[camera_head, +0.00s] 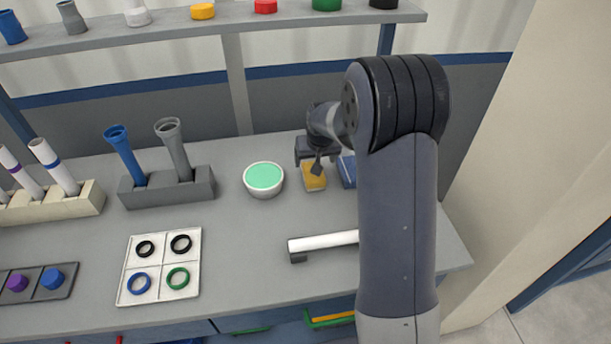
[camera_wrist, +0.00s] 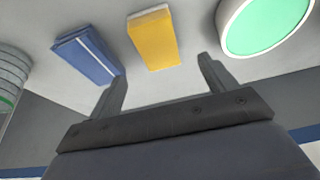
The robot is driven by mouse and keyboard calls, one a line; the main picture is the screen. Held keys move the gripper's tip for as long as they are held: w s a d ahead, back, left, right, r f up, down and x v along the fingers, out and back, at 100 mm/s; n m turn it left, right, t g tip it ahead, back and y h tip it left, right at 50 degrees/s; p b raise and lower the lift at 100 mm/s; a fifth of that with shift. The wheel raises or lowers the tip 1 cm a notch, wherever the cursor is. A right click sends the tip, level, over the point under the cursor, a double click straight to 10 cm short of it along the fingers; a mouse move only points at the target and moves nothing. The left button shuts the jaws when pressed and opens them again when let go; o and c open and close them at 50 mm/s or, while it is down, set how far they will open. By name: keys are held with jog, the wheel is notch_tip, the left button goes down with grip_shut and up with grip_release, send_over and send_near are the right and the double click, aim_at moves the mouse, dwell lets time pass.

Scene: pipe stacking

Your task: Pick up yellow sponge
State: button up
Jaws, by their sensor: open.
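The yellow sponge (camera_head: 314,182) lies on the table between the bowl of green liquid and a blue block. In the wrist view the yellow sponge (camera_wrist: 153,38) shows whole, with a paler band along one end. My gripper (camera_head: 318,165) hangs over the far part of the sponge in the head view and hides some of it. In the wrist view my gripper (camera_wrist: 160,75) is open and empty, its two fingers spread wider than the sponge. The sponge lies ahead of the fingertips, roughly midway between them. I cannot tell the exact height above it.
A white bowl (camera_head: 264,191) with green content stands left of the sponge. A blue block (camera_head: 347,171) lies close on its right. A grey rack (camera_head: 170,191) holds two pipes. A white bar (camera_head: 322,241) lies nearer the front. A shelf (camera_head: 230,21) runs above the back.

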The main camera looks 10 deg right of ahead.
jog(key=x, duration=0.3)
jog(key=shift+f, duration=0.25)
jog(key=shift+p+x, duration=0.85)
jog(key=shift+x, duration=1.75)
jog(key=shift+s+d+f, duration=0.1)
jog(key=shift+s+f, duration=0.05)
jog(key=shift+f+b, duration=0.2)
jog(key=shift+b, duration=0.2)
jog(key=shift+c, duration=0.4)
jog(key=c, duration=1)
jog(key=shift+r, duration=0.15)
jog(key=shift+r+p, duration=0.25)
jog(key=shift+p, duration=0.35)
notch_tip(320, 180, up, 10)
jog(key=shift+f+b, duration=0.15)
jog(key=shift+b, duration=0.75)
